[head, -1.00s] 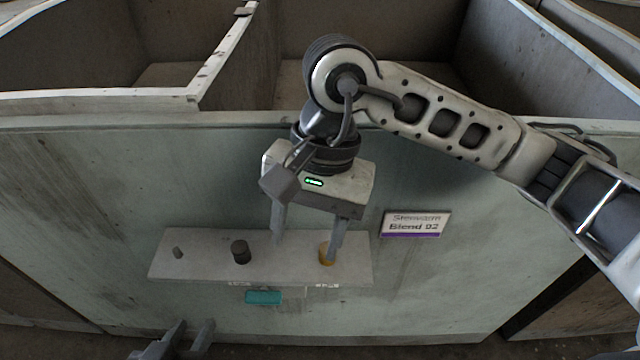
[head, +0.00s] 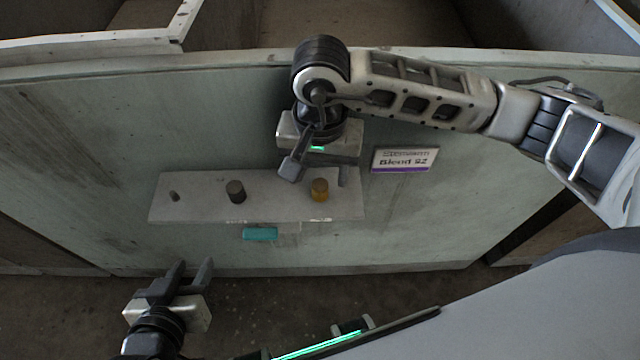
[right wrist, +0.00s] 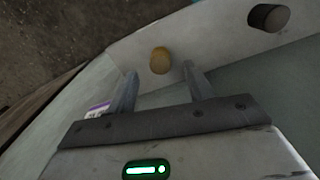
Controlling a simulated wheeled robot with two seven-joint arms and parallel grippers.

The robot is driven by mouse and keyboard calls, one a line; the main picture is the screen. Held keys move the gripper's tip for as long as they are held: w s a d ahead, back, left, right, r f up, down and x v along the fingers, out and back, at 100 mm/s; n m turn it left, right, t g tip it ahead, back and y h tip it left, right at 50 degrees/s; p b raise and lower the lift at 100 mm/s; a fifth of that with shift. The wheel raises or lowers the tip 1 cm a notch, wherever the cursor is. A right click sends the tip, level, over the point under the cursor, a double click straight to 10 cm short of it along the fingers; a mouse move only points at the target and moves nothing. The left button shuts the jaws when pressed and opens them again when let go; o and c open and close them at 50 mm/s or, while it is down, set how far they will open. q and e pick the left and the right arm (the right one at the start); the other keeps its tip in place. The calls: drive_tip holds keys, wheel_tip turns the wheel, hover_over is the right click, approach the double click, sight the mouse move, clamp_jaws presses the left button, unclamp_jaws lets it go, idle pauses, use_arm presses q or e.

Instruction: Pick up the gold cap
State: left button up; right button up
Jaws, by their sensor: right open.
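The gold cap (head: 320,189) stands on the right part of a pale plate on the green panel. In the right wrist view the gold cap (right wrist: 160,60) lies beyond the fingertips, roughly between their lines. My right gripper (head: 318,178) is open and empty, just behind the cap in the head view; it also shows in the right wrist view (right wrist: 158,80). My left gripper (head: 190,266) is low at the left, its two fingers apart and nothing between them.
The pale plate (head: 279,205) also bears a dark cap (head: 236,191) and a small grey peg (head: 174,196). A teal piece (head: 260,233) sits below the plate. A label sign (head: 405,160) is to the right. The dark cap also shows in the right wrist view (right wrist: 268,17).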

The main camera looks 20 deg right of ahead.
sight(320, 184)
wheel_tip(320, 184, down, 4)
drive_tip(key=shift+a+f, duration=0.1)
drive_tip(key=c, duration=1.1)
drive_tip(key=shift+o, duration=0.2)
drive_tip(key=shift+r, duration=0.35)
wheel_tip(320, 184, up, 2)
drive_tip(key=shift+r, duration=0.1)
drive_tip(key=s+a+r+b, duration=0.1)
drive_tip(key=s+a+r, duration=0.1)
drive_tip(key=s+r, duration=0.8)
drive_tip(key=s, duration=0.4)
drive_tip(key=shift+a, duration=0.25)
